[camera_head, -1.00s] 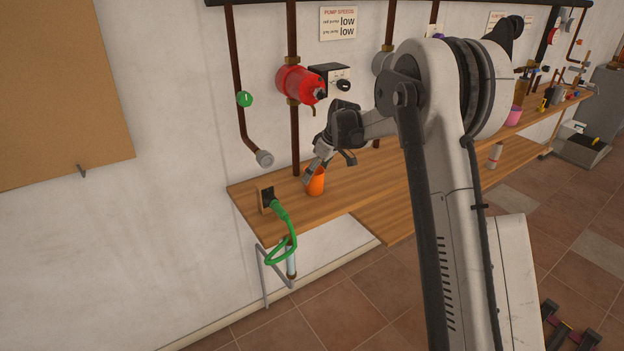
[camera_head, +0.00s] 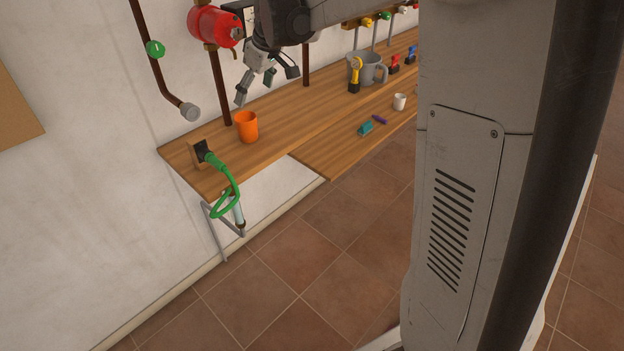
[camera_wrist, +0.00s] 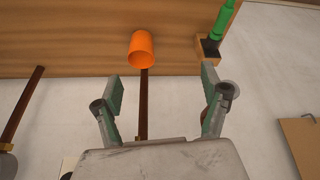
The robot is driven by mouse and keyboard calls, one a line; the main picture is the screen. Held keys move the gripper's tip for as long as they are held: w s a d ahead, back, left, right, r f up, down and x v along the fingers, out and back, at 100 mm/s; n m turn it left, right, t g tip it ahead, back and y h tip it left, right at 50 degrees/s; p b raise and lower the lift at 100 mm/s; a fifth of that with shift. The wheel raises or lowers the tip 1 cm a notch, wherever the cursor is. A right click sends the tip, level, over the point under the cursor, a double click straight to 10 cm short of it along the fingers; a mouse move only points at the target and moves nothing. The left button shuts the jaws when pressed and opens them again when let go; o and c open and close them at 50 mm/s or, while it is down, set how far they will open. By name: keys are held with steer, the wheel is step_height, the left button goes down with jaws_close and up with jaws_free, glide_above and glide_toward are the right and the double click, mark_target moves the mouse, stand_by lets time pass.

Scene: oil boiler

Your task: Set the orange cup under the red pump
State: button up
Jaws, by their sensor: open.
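The orange cup (camera_head: 246,127) stands upright on the wooden shelf near its left end, beside the foot of the brown pipe that comes down from the red pump (camera_head: 214,26). The pump is on the wall above and slightly left of the cup. My gripper (camera_head: 266,91) is open and empty, above and to the right of the cup, apart from it. In the wrist view the cup (camera_wrist: 141,48) lies beyond the gap between the spread fingers (camera_wrist: 162,92), with its open mouth visible.
A green cable and plug (camera_head: 222,167) sit in a wooden socket block (camera_head: 201,152) left of the cup. A capped pipe end (camera_head: 190,110) hangs at left. Shelf right of the cup is clear.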

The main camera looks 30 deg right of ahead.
steer(key=s+a+r+m+t+h, duration=0.1)
steer(key=s+r+m, duration=0.1)
steer(key=s, duration=1.2)
steer(key=s+a+r+m+t+h, duration=0.1)
steer(key=s+r+m, duration=0.15)
steer(key=s, duration=1.05)
steer(key=s+f+m+t, duration=0.1)
steer(key=s+f+m, duration=0.1)
steer(key=s+f, duration=0.3)
steer(key=s, duration=0.4)
steer(key=shift+s+d+f, duration=0.15)
steer(key=shift+d+f, duration=0.1)
steer(key=shift+d, duration=0.15)
